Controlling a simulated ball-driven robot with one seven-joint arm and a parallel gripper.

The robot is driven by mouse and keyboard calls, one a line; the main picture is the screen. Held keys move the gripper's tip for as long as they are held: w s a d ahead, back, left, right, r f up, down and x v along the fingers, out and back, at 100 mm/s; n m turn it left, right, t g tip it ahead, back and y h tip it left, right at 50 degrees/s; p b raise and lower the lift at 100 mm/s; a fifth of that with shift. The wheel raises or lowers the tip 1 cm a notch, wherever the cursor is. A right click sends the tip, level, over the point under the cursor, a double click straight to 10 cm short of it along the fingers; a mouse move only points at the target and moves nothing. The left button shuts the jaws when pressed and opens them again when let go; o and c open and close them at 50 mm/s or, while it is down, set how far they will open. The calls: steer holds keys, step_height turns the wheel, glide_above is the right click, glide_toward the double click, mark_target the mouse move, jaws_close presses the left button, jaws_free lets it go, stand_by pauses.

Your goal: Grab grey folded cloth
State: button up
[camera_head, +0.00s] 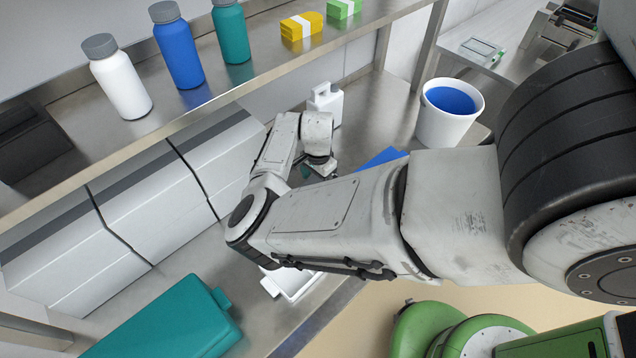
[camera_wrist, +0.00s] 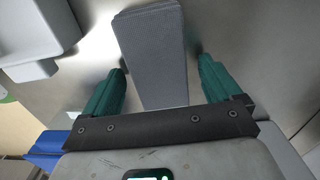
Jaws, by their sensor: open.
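The grey folded cloth (camera_wrist: 153,40) lies on the metal surface in the wrist view, a long ribbed strip running from the top edge down between my fingers. My gripper (camera_wrist: 161,70) is open, with one green finger on each side of the cloth and a gap on both sides. I cannot tell how far the fingers are above the surface. In the head view only a little of my gripper (camera_head: 305,172) shows at the end of the bent arm. The cloth is not visible there.
A white tray (camera_head: 297,287) is partly behind my arm. A white jug (camera_head: 325,103), a white bucket (camera_head: 447,128) with blue inside and a blue item (camera_head: 383,157) stand around the worktop. A shelf (camera_head: 262,72) with bottles overhangs it. A teal case (camera_head: 165,325) is at front left.

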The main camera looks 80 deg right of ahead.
steer(key=shift+f, duration=0.2)
steer(key=c, duration=1.1)
steer(key=shift+o, duration=0.2)
steer(key=shift+r, duration=0.15)
